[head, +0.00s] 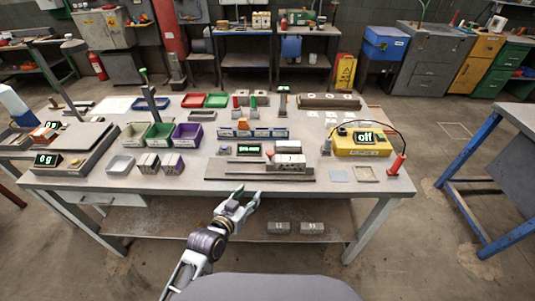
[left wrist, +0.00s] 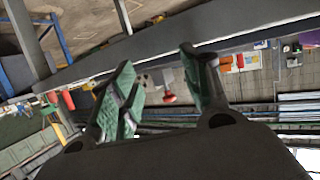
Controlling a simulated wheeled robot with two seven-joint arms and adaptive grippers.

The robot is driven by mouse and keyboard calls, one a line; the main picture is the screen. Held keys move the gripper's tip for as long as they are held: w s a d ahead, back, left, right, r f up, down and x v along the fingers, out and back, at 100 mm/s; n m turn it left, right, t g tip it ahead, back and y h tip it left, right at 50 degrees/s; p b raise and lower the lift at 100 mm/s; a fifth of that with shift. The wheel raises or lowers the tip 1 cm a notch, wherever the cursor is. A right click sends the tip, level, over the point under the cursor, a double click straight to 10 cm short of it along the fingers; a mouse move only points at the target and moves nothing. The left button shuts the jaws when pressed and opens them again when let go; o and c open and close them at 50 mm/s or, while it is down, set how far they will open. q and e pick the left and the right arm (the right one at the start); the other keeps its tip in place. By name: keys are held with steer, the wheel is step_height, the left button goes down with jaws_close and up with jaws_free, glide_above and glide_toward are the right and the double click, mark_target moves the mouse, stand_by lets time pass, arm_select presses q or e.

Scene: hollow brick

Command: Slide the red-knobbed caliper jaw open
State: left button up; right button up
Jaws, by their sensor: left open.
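The caliper rig (head: 260,178) is a long dark base near the table's front edge, with a lit green readout (head: 249,149) behind. A grey hollow brick (head: 288,162) sits on its right half. My left gripper (head: 247,203) is open and empty, in front of the table edge and apart from the caliper. My right gripper is not in view.
Green (head: 159,135) and purple (head: 187,134) bins stand left of the caliper. A yellow box reading "off" (head: 362,140) stands right, with a cable and red handle (head: 396,165). The table's front edge lies between my gripper and the caliper. Two bricks rest on the lower shelf.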

arm_select(q)
step_height(320, 180, up, 7)
steer(key=w+d+t+h, duration=0.1)
steer(key=d+t, duration=0.1)
steer(key=t, duration=0.1)
steer(key=shift+w+r+t, duration=0.2)
steer(key=shift+w+t, duration=0.1)
steer(key=shift+w, duration=0.05)
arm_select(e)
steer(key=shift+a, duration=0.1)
arm_select(q)
steer(key=shift+w+d, duration=0.15)
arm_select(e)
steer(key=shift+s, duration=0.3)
